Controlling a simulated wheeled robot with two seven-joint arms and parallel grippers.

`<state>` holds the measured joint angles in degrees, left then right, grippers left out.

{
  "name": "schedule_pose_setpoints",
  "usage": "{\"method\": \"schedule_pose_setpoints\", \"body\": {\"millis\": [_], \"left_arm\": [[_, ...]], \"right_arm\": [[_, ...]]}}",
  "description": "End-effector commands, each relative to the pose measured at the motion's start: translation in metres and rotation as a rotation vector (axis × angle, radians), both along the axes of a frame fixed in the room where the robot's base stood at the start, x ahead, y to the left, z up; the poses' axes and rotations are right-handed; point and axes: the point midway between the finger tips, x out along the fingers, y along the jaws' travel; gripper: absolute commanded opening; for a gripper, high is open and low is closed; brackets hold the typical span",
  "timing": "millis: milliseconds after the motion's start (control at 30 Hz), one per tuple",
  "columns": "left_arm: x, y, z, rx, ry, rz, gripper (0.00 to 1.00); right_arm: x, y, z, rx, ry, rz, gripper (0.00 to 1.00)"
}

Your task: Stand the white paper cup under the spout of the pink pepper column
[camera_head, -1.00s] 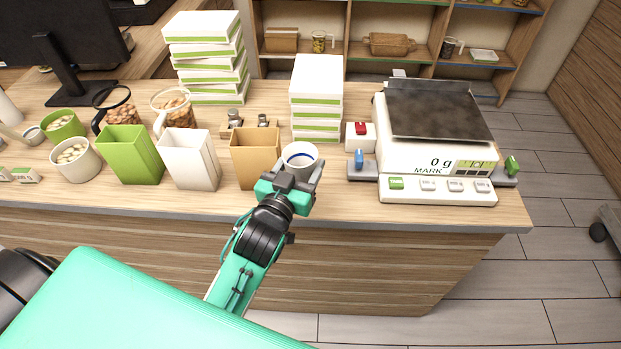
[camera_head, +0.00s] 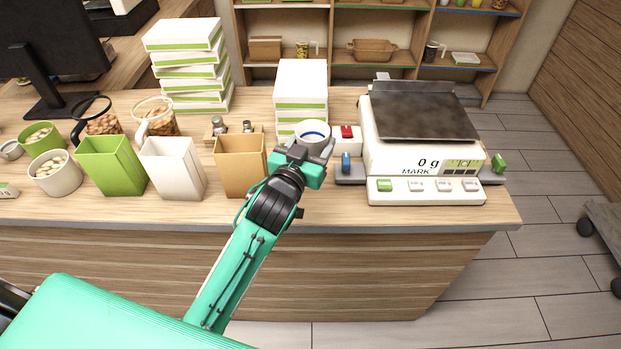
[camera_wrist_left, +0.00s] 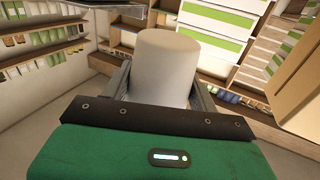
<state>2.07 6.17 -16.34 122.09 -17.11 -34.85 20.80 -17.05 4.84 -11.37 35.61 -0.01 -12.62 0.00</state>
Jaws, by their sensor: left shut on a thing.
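The white paper cup (camera_head: 313,134) shows a blue ring inside its open top in the head view. My left gripper (camera_head: 305,155) is shut on it and holds it in front of the stack of white-and-green boxes. In the left wrist view the cup (camera_wrist_left: 168,62) stands out between the two fingers of the left gripper (camera_wrist_left: 160,95). I cannot tell the cup's exact height above the counter. I cannot make out the pink pepper column or its spout in either view. My right gripper is not in view.
A scale (camera_head: 424,150) reading 0 g stands right of the cup. Brown (camera_head: 240,167), white (camera_head: 174,169) and green (camera_head: 112,166) open boxes stand to the left. Box stacks (camera_head: 301,92) are behind. The wooden counter (camera_head: 330,206) is clear along its front edge.

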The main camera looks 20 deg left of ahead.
Motion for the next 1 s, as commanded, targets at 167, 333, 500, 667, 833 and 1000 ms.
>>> {"method": "schedule_pose_setpoints", "body": {"millis": [167, 333, 500, 667, 833, 1000], "left_arm": [[0.000, 0.000, -0.048, 0.001, 0.006, 0.000, 0.35], [0.000, 0.000, -0.076, 0.000, 0.001, 0.001, 0.35], [-0.001, 0.000, -0.090, -0.001, 0.001, 0.000, 0.35], [0.000, 0.000, -0.114, 0.000, 0.002, 0.002, 0.35], [0.000, 0.000, -0.122, -0.001, -0.001, -0.001, 0.35], [0.000, 0.000, -0.121, 0.000, -0.001, 0.000, 0.35]], "right_arm": [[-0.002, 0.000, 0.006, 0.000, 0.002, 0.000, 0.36], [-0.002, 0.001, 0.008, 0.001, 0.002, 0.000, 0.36], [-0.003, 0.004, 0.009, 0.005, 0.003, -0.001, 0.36], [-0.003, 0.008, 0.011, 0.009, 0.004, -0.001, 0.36], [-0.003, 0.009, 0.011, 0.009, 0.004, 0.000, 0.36], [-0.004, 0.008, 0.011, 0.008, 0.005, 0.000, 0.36]]}}
